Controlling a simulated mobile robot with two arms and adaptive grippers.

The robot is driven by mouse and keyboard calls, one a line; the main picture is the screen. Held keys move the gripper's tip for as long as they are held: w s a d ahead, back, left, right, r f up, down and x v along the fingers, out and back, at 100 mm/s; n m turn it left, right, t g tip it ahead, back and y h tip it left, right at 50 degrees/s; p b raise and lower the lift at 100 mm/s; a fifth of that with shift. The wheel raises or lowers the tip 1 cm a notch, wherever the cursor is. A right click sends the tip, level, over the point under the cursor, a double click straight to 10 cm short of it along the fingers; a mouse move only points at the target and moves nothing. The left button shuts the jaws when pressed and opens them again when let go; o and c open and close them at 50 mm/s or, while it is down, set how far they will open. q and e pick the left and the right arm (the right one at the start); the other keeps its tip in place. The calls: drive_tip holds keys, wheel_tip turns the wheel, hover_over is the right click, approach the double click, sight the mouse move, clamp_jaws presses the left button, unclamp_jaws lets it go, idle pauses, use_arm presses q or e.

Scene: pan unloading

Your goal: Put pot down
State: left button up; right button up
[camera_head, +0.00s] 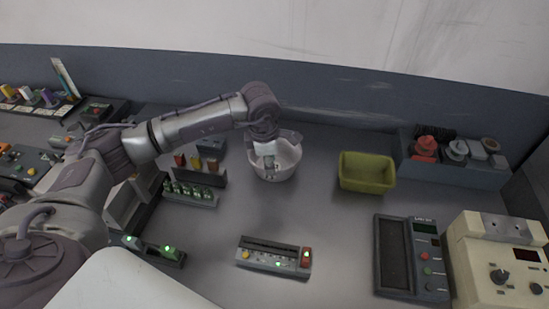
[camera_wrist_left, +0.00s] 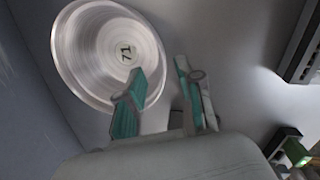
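The pot is a round, whitish vessel (camera_head: 287,163) on the grey worktop near the middle of the head view. In the left wrist view the pot (camera_wrist_left: 85,65) shows from above, with a dark mark on its inner bottom. My left gripper (camera_head: 267,148) reaches down at the pot's rim. In the wrist view its two teal fingers (camera_wrist_left: 160,100) stand apart, one overlapping the pot's inside and the other beyond the rim. I see no firm contact with the wall. Whether the pot's base touches the worktop is hidden. My right gripper is not in view.
A yellow-green bin (camera_head: 367,172) stands right of the pot. Racks with small items (camera_head: 190,192) stand to the left. A button panel (camera_head: 274,257) lies in front, with a keypad device (camera_head: 405,255) and a cream instrument (camera_head: 497,262) at right. Bare worktop (camera_head: 315,215) lies between.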

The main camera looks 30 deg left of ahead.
use_arm(q)
drive_tip(key=f+p, duration=0.1)
drive_tip(key=w+d+f+p, duration=0.1)
drive_tip(key=f, duration=0.1)
drive_tip(key=shift+d, duration=0.2)
drive_tip(key=shift+w+f+p, duration=0.2)
drive_tip(key=shift+f+p, duration=0.25)
drive_tip(key=shift+f, duration=0.85)
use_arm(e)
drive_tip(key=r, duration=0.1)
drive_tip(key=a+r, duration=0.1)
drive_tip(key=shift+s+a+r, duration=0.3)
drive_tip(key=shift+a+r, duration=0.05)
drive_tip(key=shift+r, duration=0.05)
use_arm(q)
clamp_jaws()
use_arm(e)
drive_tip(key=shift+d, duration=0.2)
